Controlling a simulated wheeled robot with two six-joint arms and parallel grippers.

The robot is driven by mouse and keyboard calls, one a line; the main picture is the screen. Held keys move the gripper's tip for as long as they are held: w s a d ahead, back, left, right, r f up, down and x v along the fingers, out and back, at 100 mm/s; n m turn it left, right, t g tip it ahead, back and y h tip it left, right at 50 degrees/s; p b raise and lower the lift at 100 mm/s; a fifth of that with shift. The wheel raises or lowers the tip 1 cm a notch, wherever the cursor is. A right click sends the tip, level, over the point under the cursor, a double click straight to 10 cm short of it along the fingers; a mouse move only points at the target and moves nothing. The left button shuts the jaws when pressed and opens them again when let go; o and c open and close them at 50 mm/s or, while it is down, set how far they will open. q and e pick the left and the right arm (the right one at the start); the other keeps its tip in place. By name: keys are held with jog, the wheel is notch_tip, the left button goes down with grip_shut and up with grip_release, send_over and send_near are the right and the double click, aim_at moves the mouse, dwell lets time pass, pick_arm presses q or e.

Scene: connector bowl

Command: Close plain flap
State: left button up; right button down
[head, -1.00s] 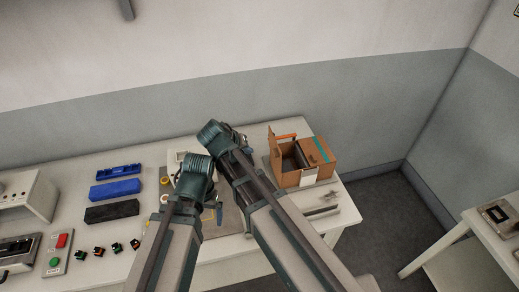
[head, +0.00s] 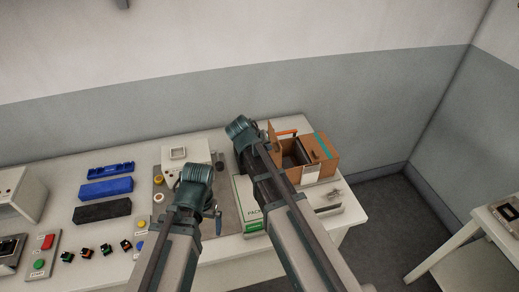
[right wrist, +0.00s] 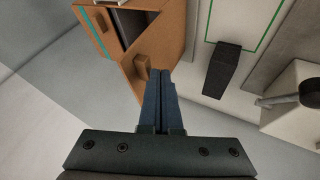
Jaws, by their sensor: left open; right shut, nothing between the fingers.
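The cardboard box (head: 325,150) with a teal stripe stands at the right end of the table, with a dark opening. Its plain flap (head: 272,143) stands up on the left side; in the right wrist view the plain flap (right wrist: 168,38) carries a small brown block. My right gripper (right wrist: 160,75) is shut and empty, its tips at the flap's edge in the picture; I cannot tell whether they touch. In the head view its arm reaches to the left of the box and the fingers are hidden. My left gripper (head: 208,213) is over the table's middle, left of the box, its fingers barely visible.
A white and green pack (head: 244,205) lies between my arms. A white device (head: 186,155) stands behind my left gripper. Blue (head: 106,188) and black (head: 102,211) blocks and several small connectors (head: 106,249) lie to the left. An orange handle (head: 287,133) shows behind the box opening.

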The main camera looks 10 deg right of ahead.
aim_at(279, 143)
jog(key=shift+d, duration=0.15)
dwell(0.3)
jog(key=d+y+p, duration=0.1)
jog(key=d+p, duration=0.1)
jog(key=d+r+y+p, duration=0.1)
jog(key=d+y, duration=0.1)
jog(key=shift+d+r+m+p, duration=0.1)
jog(key=shift+r+m+p, duration=0.1)
jog(key=shift+m+p, duration=0.2)
jog(key=shift+w+d+f+m+y+b, duration=0.1)
jog(key=shift+d+f+m+y+b, duration=0.25)
jog(key=shift+d+f+y+b, duration=1.55)
jog(key=shift+w+d+f+m+y+b, duration=0.1)
jog(key=shift+d+f+m+y+b, duration=0.2)
jog(key=shift+d+f+y+b, duration=1.6)
jog(key=shift+w+d+f+m+y+b, duration=0.1)
jog(key=shift+d+f+m+y+b, duration=0.4)
jog(key=shift+d+y+b, duration=1.6)
jog(key=shift+s+d+f+h+b, duration=0.1)
jog(key=shift+d+f+h+b, duration=0.05)
jog(key=shift+d+h+b, duration=0.55)
